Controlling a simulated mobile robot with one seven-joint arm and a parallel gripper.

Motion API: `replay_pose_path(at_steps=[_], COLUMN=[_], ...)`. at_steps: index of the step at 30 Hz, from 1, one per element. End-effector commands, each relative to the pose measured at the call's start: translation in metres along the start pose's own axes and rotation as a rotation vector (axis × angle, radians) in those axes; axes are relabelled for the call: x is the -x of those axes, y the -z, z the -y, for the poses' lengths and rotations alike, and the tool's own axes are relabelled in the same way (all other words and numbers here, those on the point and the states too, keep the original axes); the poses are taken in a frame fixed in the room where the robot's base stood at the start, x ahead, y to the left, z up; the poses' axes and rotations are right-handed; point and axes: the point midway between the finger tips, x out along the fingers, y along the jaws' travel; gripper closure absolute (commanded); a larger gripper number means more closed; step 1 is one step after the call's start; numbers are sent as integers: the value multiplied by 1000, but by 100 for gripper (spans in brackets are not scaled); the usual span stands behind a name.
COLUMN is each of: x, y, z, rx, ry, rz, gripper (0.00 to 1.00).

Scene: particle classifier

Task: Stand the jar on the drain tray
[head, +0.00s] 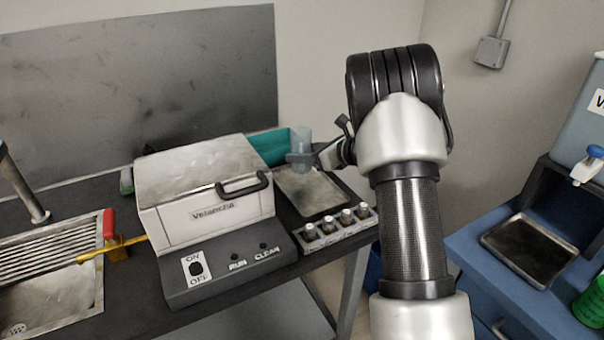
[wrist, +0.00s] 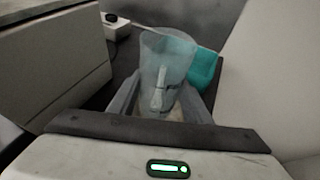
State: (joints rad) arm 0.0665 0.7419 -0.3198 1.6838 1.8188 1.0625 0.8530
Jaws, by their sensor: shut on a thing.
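The jar is a clear, bluish open vessel (head: 304,138), upright or nearly so. My gripper (head: 301,160) is shut on it. In the wrist view the jar (wrist: 168,52) stands between the two fingers of my gripper (wrist: 159,103), with a pale strip showing on or through its wall. In the head view the jar is at the far edge of a dark-rimmed tray (head: 312,190) beside the white machine; I cannot tell its height above it. A second shallow metal tray (head: 530,250) lies below a blue-handled tap on the right. Which is the drain tray is not marked.
The white machine (head: 205,190) stands left of the jar. Several small brown bottles sit in a rack (head: 338,231) before the near tray. A teal bin (head: 268,147) is behind the jar. A sink (head: 50,265) is at left; a green container (head: 590,300) is at right.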

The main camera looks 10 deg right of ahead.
Motion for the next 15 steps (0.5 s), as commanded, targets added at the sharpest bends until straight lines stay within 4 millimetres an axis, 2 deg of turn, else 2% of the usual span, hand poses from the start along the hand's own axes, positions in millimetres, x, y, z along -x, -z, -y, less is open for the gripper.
replay_pose_path(at_steps=[10, 15], x=[-18, -18], y=[40, 42], z=[0, 0], rx=[1, 2], ry=[-1, 0], rz=[0, 2], gripper=[88, 88])
